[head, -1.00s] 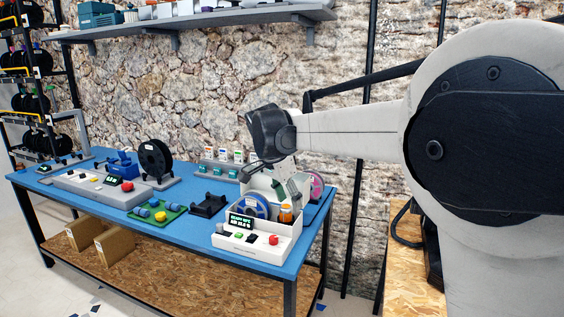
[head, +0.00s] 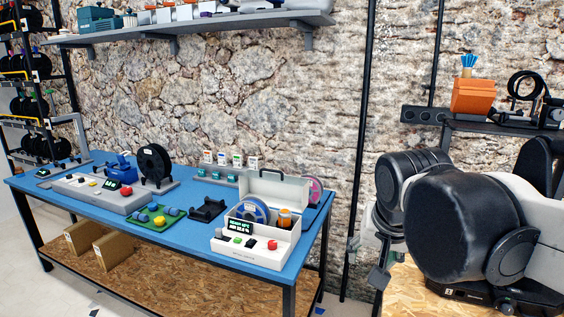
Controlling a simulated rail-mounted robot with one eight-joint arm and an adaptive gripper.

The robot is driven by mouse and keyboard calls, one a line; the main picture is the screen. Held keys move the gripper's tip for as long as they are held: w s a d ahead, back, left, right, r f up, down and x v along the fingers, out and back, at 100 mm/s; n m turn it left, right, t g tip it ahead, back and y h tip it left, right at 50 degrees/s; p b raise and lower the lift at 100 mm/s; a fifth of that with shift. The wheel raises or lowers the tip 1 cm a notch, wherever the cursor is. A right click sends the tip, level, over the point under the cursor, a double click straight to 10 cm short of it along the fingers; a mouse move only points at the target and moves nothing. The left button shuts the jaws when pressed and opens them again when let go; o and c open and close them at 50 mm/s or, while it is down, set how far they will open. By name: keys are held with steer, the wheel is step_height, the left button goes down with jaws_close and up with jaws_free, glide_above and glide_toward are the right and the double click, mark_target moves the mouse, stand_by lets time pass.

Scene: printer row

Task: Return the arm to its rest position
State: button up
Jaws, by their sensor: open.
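My arm is folded back at the right side of the head view. My gripper (head: 377,262) hangs at its left end, pointing down, with the fingers apart and nothing seen between them. It is to the right of the blue table (head: 180,230) and clear of it, by the near edge of the wooden bench. Parts of the gripper are hidden behind the wrist.
On the blue table stand a white box (head: 262,251) with an open lid, holding a blue spool (head: 250,211) and an orange bottle (head: 285,218), a grey control panel (head: 97,194) and a black spool (head: 155,164). A wooden bench (head: 405,296) lies below my arm.

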steer(key=s+d+f+n+t, duration=0.1)
steer(key=s+d+f+n, duration=0.2)
steer(key=s+f, duration=0.3)
steer(key=s, duration=0.4)
steer(key=shift+s+f+t, duration=0.15)
steer(key=shift+s+t, duration=0.1)
steer(key=shift+t, duration=0.15)
